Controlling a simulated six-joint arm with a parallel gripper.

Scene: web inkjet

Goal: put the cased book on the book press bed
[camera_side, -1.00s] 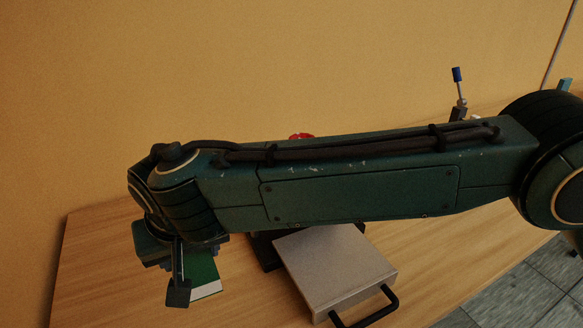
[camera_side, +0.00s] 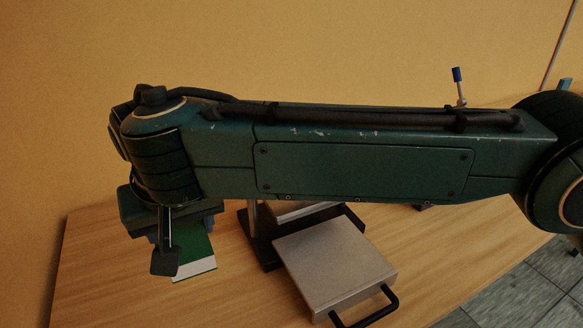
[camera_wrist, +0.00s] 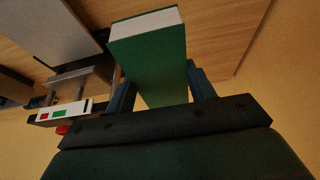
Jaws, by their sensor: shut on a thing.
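The cased book is green with a white page edge. In the side view the book (camera_side: 200,251) hangs below my wrist at the left, over the left part of the table. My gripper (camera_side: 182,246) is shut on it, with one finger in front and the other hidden. In the wrist view the book (camera_wrist: 148,58) lies between the two fingers of my gripper (camera_wrist: 163,92). A black base with a post (camera_side: 263,252) and a pale plate stands right of the book, partly hidden behind my arm. I cannot tell for sure that this is the book press.
A grey box-like block with a black handle (camera_side: 333,266) sits right of the book. The wrist view shows a panel with red and green marks (camera_wrist: 62,112). A blue-tipped lever (camera_side: 458,77) stands behind my arm. The wooden table (camera_side: 110,285) is clear at the left.

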